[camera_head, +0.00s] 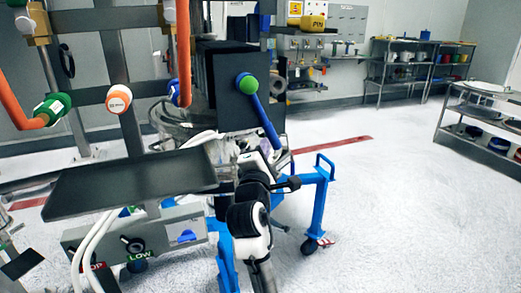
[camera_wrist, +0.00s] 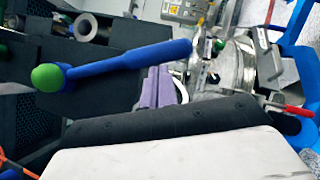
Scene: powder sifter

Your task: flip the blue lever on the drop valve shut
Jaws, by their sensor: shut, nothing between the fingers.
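The blue lever (camera_head: 264,120) has a green knob at its upper pivot end and slants down to the right across the front of a black box. In the wrist view the lever (camera_wrist: 130,62) runs almost level from its green end at left to its free end at right. My gripper (camera_head: 262,157) is near the lever's lower end. Its purple fingers (camera_wrist: 156,86) are together and empty, just below the lever's shaft in the wrist view. I cannot tell whether they touch it. The inside of the valve is hidden.
A dark tray (camera_head: 130,185) and orange hoses stand left of my arm. A blue wheeled frame (camera_head: 318,205) stands close at right. Below the tray is a control box (camera_head: 135,240) with knobs. Open floor lies at right, before the shelves (camera_head: 410,70).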

